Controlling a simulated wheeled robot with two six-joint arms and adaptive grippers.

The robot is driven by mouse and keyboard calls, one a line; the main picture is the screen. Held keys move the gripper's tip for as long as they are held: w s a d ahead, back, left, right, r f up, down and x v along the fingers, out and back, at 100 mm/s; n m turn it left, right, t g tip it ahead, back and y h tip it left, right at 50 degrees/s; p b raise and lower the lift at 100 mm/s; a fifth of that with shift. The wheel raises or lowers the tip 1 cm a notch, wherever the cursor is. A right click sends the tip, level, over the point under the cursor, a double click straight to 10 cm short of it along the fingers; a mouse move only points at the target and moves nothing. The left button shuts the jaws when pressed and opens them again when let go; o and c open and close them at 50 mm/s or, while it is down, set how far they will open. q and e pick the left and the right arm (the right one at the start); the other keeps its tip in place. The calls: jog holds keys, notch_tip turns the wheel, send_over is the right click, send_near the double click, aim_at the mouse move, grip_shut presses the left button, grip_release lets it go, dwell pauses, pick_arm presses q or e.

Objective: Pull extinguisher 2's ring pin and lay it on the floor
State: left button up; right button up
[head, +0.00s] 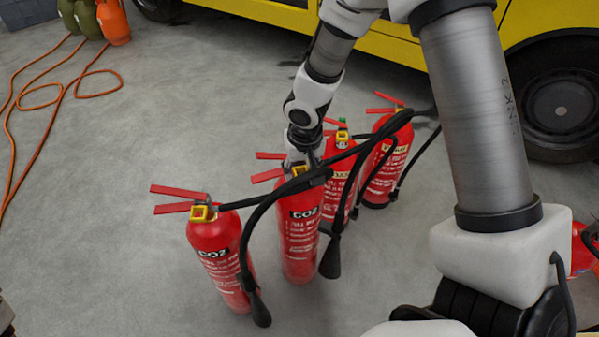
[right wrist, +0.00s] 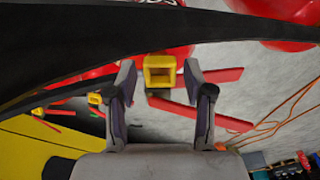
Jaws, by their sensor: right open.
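Several red extinguishers stand in a slanting row on the floor, each with red levers. I see no numbers on them. The nearest (head: 215,250) and the second from the front (head: 299,240) are marked CO2. My right arm reaches down to the second one, and my right gripper (head: 305,160) is at its head, partly hidden by the hose. In the right wrist view the open fingers (right wrist: 159,78) stand on either side of a square yellow ring (right wrist: 147,72), with a gap to each side. Its pin is hidden.
Black hoses (head: 255,195) cross close over the extinguisher heads; one spans the right wrist view (right wrist: 60,60). A yellow vehicle (head: 400,45) stands behind. The grey floor (head: 110,250) at left is clear except for an orange cord (head: 35,108) and cylinders (head: 113,22).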

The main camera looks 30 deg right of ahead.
grip_shut()
jog(key=shift+s+f, duration=0.15)
jog(key=shift+s+a+b, duration=0.25)
jog(key=shift+s+b, duration=0.4)
jog(key=shift+s, duration=0.1)
jog(key=shift+s+a+b, duration=0.25)
jog(key=shift+s+b, duration=0.35)
jog(key=shift+s, duration=0.15)
jog(key=shift+s+a+b, duration=0.25)
jog(key=shift+s+b, duration=0.4)
jog(key=shift+s, duration=0.1)
